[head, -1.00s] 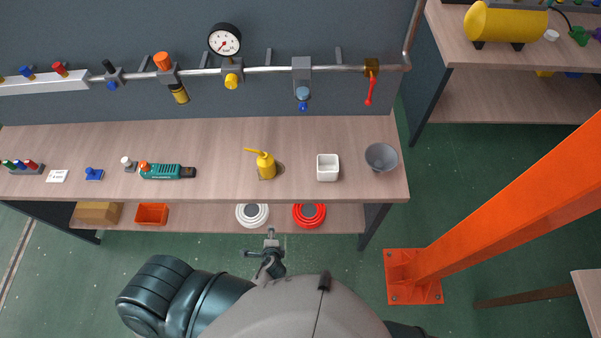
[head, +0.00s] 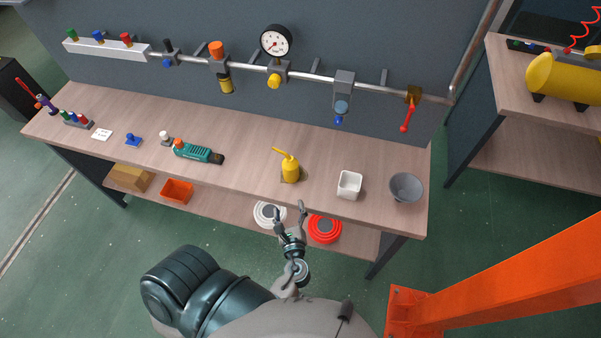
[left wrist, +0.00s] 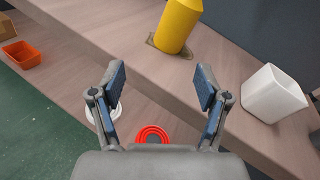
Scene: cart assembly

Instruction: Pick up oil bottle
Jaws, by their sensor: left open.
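The yellow oil bottle (head: 290,169) stands upright on the wooden bench, its thin spout pointing up and left. In the left wrist view its yellow body (left wrist: 178,24) shows at the top, beyond the fingers, on a dark patch; its top is cut off. My left gripper (head: 290,211) is in front of the bench's front edge, short of the bottle and apart from it. In the left wrist view the left gripper's fingers (left wrist: 160,88) are spread wide with nothing between them. My right gripper is not seen.
A white square cup (head: 349,185) and a grey bowl (head: 405,188) stand right of the bottle. A teal tool (head: 198,152) lies to its left. Red rings (head: 324,229) and an orange bin (head: 177,191) are on the lower shelf. A pipe with valves and a gauge (head: 276,41) runs behind.

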